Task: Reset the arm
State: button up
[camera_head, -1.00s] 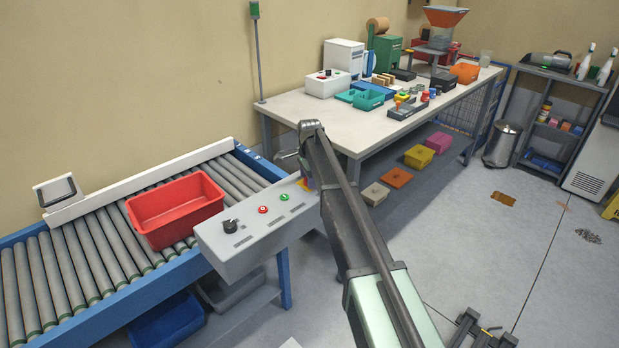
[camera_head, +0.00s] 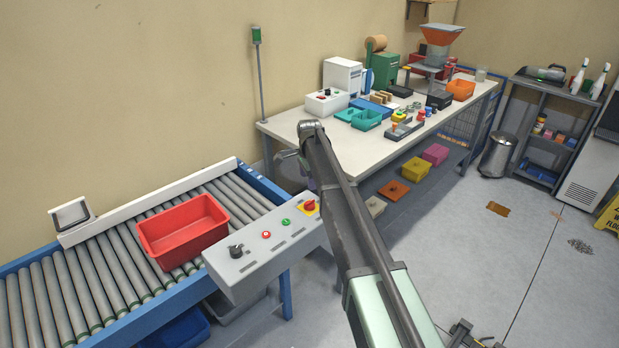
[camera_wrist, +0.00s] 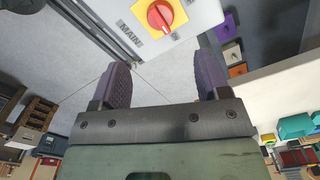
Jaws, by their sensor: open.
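My gripper (camera_wrist: 163,78) shows in the wrist view with its two purple fingers apart and nothing between them. Beyond the fingertips, at the top of that view, is a red rotary switch (camera_wrist: 160,16) on a yellow plate marked MAIN. The same switch (camera_head: 309,206) sits at the right end of the grey control box in the head view. My arm (camera_head: 345,220) rises from the bottom in the head view, and its upper end bends near the workbench's near left corner. The fingers are largely hidden there.
A red bin (camera_head: 184,250) stands on the roller conveyor (camera_head: 95,290). The control box (camera_head: 240,283) juts out beside it. A workbench (camera_head: 290,122) with bins and devices stands behind my arm. Open floor (camera_head: 455,250) lies to the right, with a shelf (camera_head: 549,127) beyond.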

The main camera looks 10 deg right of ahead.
jog(key=s+n, duration=1.6)
jog(key=s, duration=2.3)
